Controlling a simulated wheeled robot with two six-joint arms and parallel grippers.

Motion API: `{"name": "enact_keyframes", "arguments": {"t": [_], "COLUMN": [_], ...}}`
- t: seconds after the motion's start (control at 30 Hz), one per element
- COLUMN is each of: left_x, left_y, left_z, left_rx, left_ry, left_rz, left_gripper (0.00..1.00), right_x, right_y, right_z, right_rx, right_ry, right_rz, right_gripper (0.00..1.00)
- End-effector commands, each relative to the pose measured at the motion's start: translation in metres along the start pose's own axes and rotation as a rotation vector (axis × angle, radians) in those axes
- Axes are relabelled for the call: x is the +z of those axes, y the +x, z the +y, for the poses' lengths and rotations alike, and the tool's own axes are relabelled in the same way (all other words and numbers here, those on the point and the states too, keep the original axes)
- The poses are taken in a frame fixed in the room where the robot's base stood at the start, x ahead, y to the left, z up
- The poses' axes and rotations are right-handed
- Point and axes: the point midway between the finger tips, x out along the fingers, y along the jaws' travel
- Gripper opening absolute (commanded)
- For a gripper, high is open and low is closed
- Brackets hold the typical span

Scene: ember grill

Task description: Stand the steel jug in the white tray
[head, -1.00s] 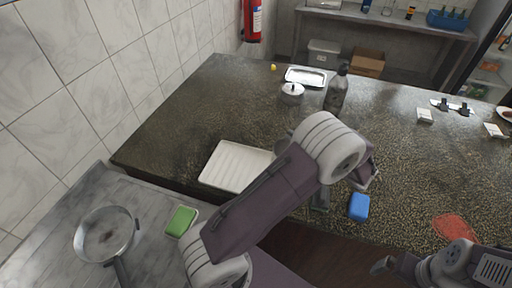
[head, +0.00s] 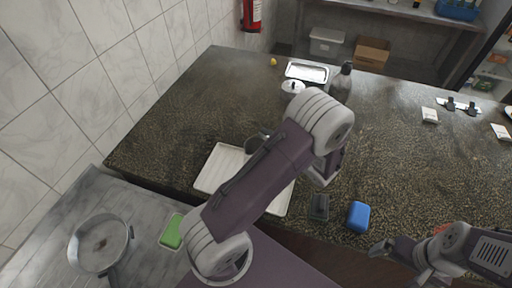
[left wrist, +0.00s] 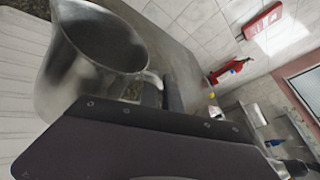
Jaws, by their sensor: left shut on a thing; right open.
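The white tray (head: 212,170) lies on the dark counter, partly hidden by my left arm. The steel jug (head: 254,143) shows as a dark patch at the tray's far edge, mostly behind that arm. In the left wrist view the jug (left wrist: 90,55) is close up, its mouth visible, with the white ribbed tray (left wrist: 22,45) behind it. My left gripper (left wrist: 172,95) is shut on the jug's handle. Whether the jug's base touches the tray is hidden. My right gripper (head: 380,249) is open and empty at the lower right.
A blue block (head: 358,216) and a dark grey item (head: 319,207) lie right of the tray. A lidded pot (head: 292,88), a metal tray (head: 307,71) and a bottle (head: 343,78) stand farther back. A pan (head: 101,245) and green sponge (head: 171,231) lie front left.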

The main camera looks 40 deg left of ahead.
Motion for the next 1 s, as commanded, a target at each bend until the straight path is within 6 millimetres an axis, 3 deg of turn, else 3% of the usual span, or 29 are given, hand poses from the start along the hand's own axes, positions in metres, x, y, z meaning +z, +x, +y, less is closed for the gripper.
{"name": "enact_keyframes", "arguments": {"t": [0.1, 0.2, 0.37, 0.6, 0.97, 1.0], "left_x": [0.003, 0.003, 0.000, -0.029, -0.034, -0.033], "left_y": [0.013, 0.017, 0.019, 0.028, 0.030, 0.029], "left_z": [0.022, 0.030, 0.034, 0.051, 0.053, 0.053], "left_rx": [0.001, 0.000, -0.001, -0.001, -0.001, -0.001], "left_ry": [0.006, 0.002, 0.001, 0.003, 0.000, -0.001], "left_rz": [-0.003, -0.001, 0.000, 0.000, 0.000, 0.001], "left_gripper": [0.00, 0.00, 0.00, 0.00, 0.00, 0.16], "right_x": [-0.001, -0.001, -0.001, -0.001, -0.001, -0.001], "right_y": [-0.005, -0.005, -0.005, -0.011, -0.006, -0.007], "right_z": [0.000, 0.000, 0.000, 0.000, 0.000, 0.000], "right_rx": [0.000, 0.000, 0.000, 0.000, 0.000, 0.000], "right_ry": [0.000, 0.000, 0.000, 0.000, 0.000, 0.000], "right_rz": [0.000, 0.000, 0.000, 0.000, 0.000, 0.000], "right_gripper": [1.00, 1.00, 1.00, 1.00, 1.00, 1.00]}}
